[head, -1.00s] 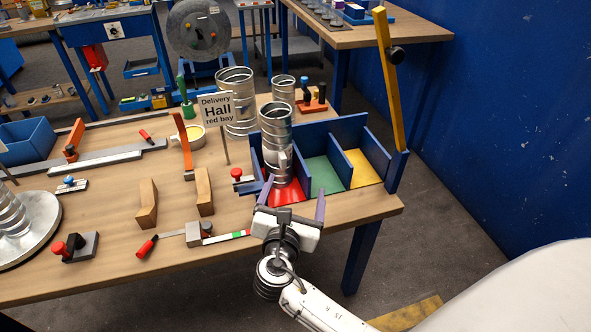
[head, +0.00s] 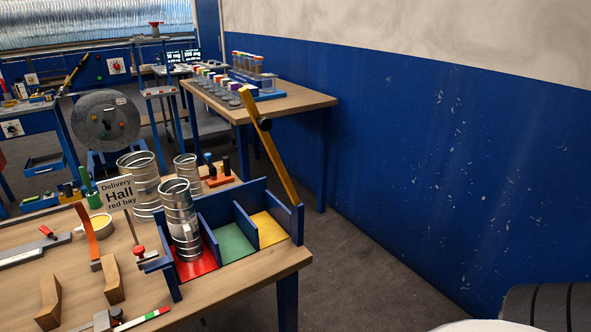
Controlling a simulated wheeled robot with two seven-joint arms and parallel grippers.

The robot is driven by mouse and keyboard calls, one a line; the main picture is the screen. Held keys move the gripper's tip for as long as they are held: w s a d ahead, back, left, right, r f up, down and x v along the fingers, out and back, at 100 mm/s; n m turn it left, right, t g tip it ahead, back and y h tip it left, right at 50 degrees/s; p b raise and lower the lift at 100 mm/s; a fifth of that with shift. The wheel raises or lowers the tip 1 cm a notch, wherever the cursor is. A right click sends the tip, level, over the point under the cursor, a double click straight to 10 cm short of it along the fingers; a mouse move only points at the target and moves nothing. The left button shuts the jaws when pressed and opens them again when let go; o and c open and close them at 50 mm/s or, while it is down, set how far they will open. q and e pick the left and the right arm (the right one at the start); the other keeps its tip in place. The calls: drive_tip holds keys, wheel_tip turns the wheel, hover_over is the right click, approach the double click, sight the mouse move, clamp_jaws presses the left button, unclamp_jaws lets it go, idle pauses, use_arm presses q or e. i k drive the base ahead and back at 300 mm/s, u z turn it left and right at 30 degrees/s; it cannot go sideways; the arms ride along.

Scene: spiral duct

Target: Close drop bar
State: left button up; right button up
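The yellow drop bar (head: 268,150) stands raised at the right end of the blue three-bay rack (head: 292,228). It leans up and to the left from a blue post, with a black knob (head: 264,125) near its upper part. A silver spiral duct piece (head: 180,215) stands upright in the red bay (head: 205,265). The green bay (head: 233,242) and yellow bay (head: 268,229) are empty. Neither of my grippers shows in the head view.
A "Delivery Hall red bay" sign (head: 116,194) and more duct pieces (head: 143,183) stand left of and behind the rack. A blue wall (head: 430,170) runs along the right. Floor (head: 350,260) between table and wall is clear. Another table (head: 285,100) stands behind.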

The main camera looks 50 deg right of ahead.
sight(262, 124)
drive_tip(key=z, duration=1)
drive_tip(key=i, duration=0.7)
drive_tip(key=z, duration=1.25)
drive_tip(key=k, duration=0.65)
drive_tip(key=u, duration=0.6)
